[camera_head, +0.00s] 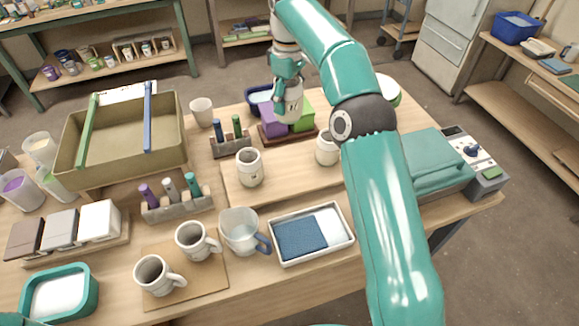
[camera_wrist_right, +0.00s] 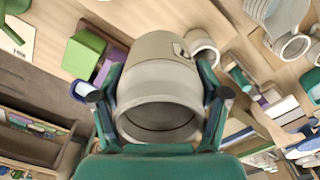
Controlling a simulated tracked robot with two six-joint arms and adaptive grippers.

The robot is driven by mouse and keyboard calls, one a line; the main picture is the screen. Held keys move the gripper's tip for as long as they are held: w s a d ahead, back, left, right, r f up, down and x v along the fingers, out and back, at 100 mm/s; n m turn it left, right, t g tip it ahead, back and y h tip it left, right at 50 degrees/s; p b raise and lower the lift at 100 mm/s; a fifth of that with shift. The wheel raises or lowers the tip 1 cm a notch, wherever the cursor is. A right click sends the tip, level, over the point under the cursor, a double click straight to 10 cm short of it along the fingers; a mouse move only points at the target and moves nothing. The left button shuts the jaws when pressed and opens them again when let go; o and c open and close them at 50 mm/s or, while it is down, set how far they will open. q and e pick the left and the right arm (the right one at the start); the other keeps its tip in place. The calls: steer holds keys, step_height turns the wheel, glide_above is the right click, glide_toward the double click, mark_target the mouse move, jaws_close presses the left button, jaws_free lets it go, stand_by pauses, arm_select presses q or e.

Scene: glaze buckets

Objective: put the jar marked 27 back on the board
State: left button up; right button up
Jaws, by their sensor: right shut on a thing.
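My right gripper (camera_head: 287,82) is shut on a pale grey-cream jar (camera_head: 289,103). It holds the jar up at the back of the table, in front of purple and green blocks in the head view. In the right wrist view the held jar (camera_wrist_right: 158,85) lies between the two fingers, with a small tag on its side that I cannot read. The wooden board (camera_head: 285,185) lies in the middle of the table. A similar jar (camera_head: 249,168) stands upright on its left part, its mark too small to read. Another jar (camera_head: 326,149) stands farther right, beside my right arm. My left gripper is out of view.
A large olive tub (camera_head: 122,155) stands at back left, and a pale cup (camera_head: 202,111) beside it. The board's middle is bare.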

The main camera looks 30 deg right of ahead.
mark_target(290, 118)
steer(key=f+b, duration=0.2)
steer(key=f, duration=0.4)
steer(key=shift+d+f, duration=0.2)
step_height(290, 118, down, 13)
steer(key=shift+f, duration=0.45)
steer(key=o, duration=1.4)
steer(key=shift+f, duration=0.1)
steer(key=shift+o, duration=0.2)
